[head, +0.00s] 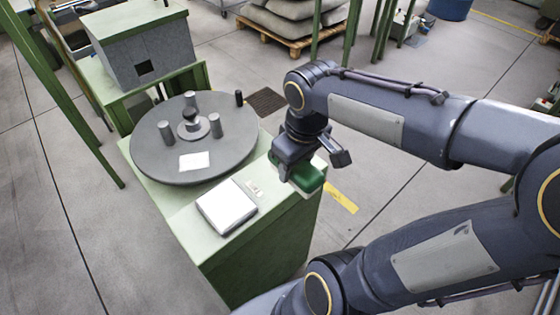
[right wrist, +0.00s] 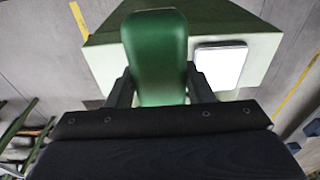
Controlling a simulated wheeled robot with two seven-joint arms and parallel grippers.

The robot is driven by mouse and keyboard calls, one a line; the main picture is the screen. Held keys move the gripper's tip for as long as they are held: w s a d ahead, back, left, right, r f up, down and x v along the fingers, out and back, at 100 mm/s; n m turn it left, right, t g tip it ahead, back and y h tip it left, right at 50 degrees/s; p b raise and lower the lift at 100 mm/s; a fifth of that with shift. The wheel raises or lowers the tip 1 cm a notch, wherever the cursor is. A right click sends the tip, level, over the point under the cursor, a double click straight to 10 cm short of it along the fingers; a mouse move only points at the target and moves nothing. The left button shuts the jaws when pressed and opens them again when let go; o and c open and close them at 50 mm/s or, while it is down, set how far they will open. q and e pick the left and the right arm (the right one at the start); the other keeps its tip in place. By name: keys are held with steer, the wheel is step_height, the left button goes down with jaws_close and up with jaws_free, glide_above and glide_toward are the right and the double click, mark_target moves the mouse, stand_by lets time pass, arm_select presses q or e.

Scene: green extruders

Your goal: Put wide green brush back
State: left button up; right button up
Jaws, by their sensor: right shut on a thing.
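The wide green brush (head: 308,178) shows at the right end of the light green bench top in the head view. My right gripper (head: 294,172) is shut on it, and the gripper hides part of it. In the right wrist view the brush (right wrist: 157,55) is a green block between the two dark fingers of my right gripper (right wrist: 160,90). The bench top lies behind it. I cannot tell whether the brush touches the bench. My left gripper is not in view.
A white square pad (head: 226,206) lies on the bench (head: 180,222), left of the brush. A grey round turntable (head: 235,150) with several posts stands behind the pad. A grey box machine (head: 150,60) is at the back left. Green posts stand behind.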

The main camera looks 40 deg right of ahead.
steer(key=w+d+f, duration=0.2)
steer(key=w+f, duration=0.1)
steer(key=w+d+f, duration=0.2)
steer(key=w, duration=0.2)
steer(key=w+d+f+p, duration=0.1)
steer(key=w+f, duration=0.2)
steer(key=w, duration=0.1)
steer(key=shift+d+f, duration=0.35)
steer(key=shift+d, duration=0.05)
steer(key=shift+w+d+f, duration=0.1)
steer(key=shift+w+f, duration=0.1)
steer(key=shift+f, duration=1.75)
steer(key=shift+f+b, duration=0.2)
steer(key=shift+b, duration=0.1)
steer(key=o, duration=0.9)
steer(key=shift+r, duration=0.15)
